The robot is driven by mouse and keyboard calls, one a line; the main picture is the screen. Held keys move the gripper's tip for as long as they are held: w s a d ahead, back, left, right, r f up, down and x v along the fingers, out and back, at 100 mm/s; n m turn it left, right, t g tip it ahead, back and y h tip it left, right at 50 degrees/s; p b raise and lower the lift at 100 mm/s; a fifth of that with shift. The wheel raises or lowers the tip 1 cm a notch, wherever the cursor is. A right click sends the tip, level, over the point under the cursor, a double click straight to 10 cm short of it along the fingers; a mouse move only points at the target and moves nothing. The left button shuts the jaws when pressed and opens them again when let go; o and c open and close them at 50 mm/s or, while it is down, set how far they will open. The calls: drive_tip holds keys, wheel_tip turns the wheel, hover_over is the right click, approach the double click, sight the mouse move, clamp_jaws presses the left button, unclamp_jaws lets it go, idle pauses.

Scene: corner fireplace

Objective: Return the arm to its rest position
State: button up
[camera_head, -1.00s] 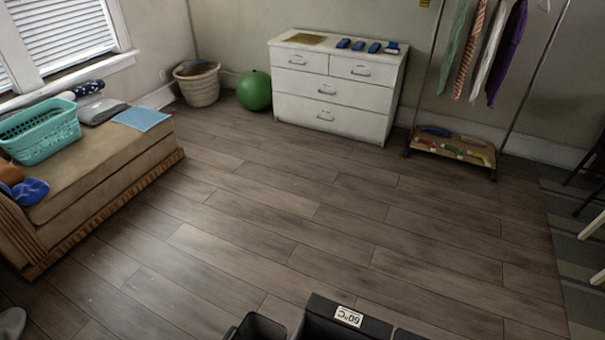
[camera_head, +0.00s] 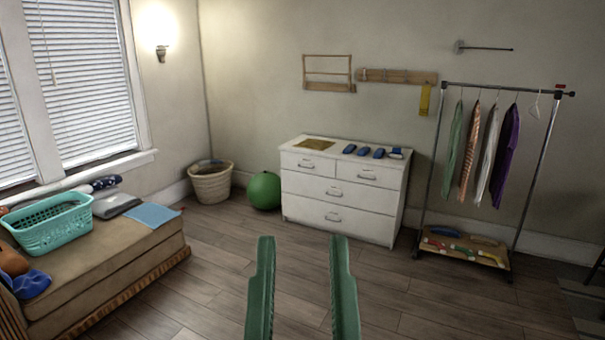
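My gripper (camera_head: 302,245) shows at the bottom middle of the head view, with two green fingers standing upright and a wide gap between them. It is open, and nothing shows between the fingers. It is raised in front of the camera, over the open floor and apart from the furniture. The rest of my arm is out of the picture below.
A white dresser (camera_head: 340,214) stands behind, with a green ball (camera_head: 264,190) and a wicker basket (camera_head: 211,186) to its left. A bench (camera_head: 125,262) with a teal basket (camera_head: 50,229) is at left. A clothes rack (camera_head: 535,189) stands at right. The floor between is clear.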

wheel_tip(320, 180, up, 30)
drive_tip(key=p, duration=2.6)
drive_tip(key=shift+a+f+p, duration=0.15)
drive_tip(key=shift+f+p, duration=0.1)
drive_tip(key=shift+p, duration=0.15)
